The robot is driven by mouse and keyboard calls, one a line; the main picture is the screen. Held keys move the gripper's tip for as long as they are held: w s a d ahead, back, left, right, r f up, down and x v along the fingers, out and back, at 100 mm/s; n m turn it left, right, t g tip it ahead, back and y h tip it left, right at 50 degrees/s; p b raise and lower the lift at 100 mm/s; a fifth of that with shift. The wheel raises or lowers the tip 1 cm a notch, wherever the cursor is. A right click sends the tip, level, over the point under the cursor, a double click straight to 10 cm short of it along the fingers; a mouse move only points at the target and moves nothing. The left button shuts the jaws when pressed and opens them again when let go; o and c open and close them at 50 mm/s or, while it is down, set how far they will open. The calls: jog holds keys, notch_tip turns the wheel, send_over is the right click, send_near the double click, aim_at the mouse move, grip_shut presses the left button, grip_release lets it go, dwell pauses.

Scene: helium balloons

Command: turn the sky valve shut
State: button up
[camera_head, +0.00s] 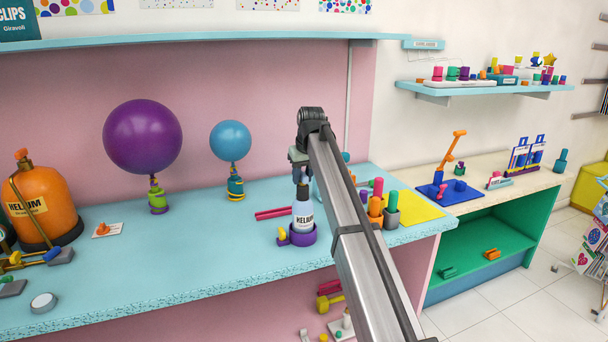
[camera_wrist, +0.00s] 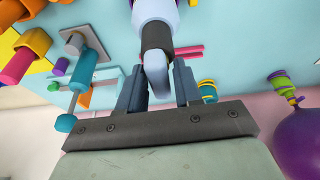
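A small pale blue-grey bottle (camera_head: 303,214) with a HELIUM label stands upright in a purple holder (camera_head: 303,236) on the counter. Its dark collar (camera_wrist: 157,38) and rounded pale tip (camera_wrist: 156,76) show in the wrist view; I take this tip for the sky valve, though its turn position cannot be told. My gripper (camera_head: 301,176) is right above the bottle, pointing down. In the wrist view the fingers of my gripper (camera_wrist: 160,84) are apart, one on each side of the tip. Firm contact does not show. In the head view my gripper and arm partly hide the bottle's top.
A purple balloon (camera_head: 143,137) and a blue balloon (camera_head: 231,140) stand left on the blue counter (camera_head: 215,258). An orange helium tank (camera_head: 42,207) is far left. Close right are colored cylinders (camera_head: 376,202) and a yellow mat (camera_head: 419,208). Pink sticks (camera_head: 272,213) lie just left of the bottle.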

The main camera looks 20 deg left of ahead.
aim_at(303, 173)
jog(key=shift+o, duration=1.2)
jog(key=shift+r, duration=3.5)
jog(key=shift+d, duration=0.1)
